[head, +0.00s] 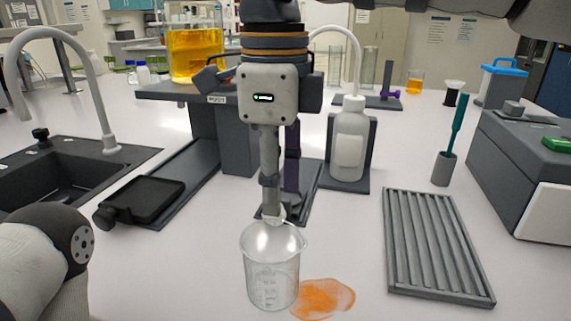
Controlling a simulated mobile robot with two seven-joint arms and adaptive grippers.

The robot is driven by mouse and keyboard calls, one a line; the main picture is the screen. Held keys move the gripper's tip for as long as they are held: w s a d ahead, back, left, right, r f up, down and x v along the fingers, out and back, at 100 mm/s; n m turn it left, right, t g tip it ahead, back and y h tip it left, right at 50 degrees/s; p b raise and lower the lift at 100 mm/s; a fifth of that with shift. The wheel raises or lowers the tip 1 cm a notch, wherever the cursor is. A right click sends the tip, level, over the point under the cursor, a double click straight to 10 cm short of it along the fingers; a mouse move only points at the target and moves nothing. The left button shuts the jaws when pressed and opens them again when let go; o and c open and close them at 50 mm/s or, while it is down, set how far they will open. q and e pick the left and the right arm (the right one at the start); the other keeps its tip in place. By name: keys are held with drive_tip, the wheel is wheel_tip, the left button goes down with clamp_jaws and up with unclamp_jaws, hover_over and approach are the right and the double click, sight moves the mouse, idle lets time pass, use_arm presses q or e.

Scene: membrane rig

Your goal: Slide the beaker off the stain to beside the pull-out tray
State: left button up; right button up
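A clear, empty-looking beaker (272,270) stands upright at the front middle of the white bench. An orange stain (326,298) lies on the bench just right of it. The beaker's base meets the stain's left edge; whether it still covers some is unclear. My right gripper (272,212) points down from above, its tip at the beaker's far rim. I see it edge-on, so its finger gap and any contact are unclear. A black tray (146,198), seemingly the pull-out tray, sits on a dark rail left of the beaker. My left gripper is out of view.
A sink (62,168) is at left. A wash bottle (348,142) stands behind the beaker. A ribbed grey rack (438,250) and a grey box (525,165) are at right. Bench left of the beaker is clear.

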sight(277, 257)
drive_tip(key=f, duration=1.2)
drive_tip(key=shift+s, duration=0.2)
clamp_jaws()
